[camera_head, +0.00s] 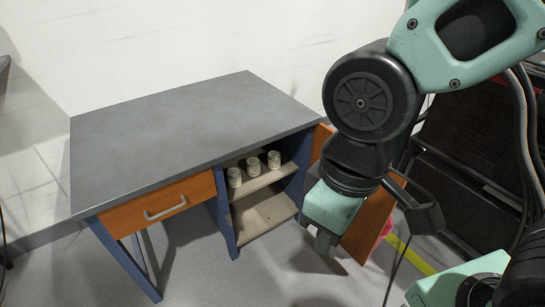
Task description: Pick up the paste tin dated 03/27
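Three small pale tins stand upright in a row on the upper shelf (262,181) of the desk's open cabinet: a left tin (234,178), a middle tin (253,167) and a right tin (274,160). Their labels are too small to read, so I cannot tell which is dated 03/27. My gripper (324,242) points down in front of the cabinet, to the right of and apart from the tins. Its fingers are dark and small, partly hidden by the green housing above, and I cannot tell whether they are open.
The grey-topped desk (180,130) has a wooden drawer (160,203) with a metal handle, which looks shut. The cabinet's orange door (368,222) stands open at the right, partly behind my arm. The lower shelf (262,215) looks bare. Floor in front is clear.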

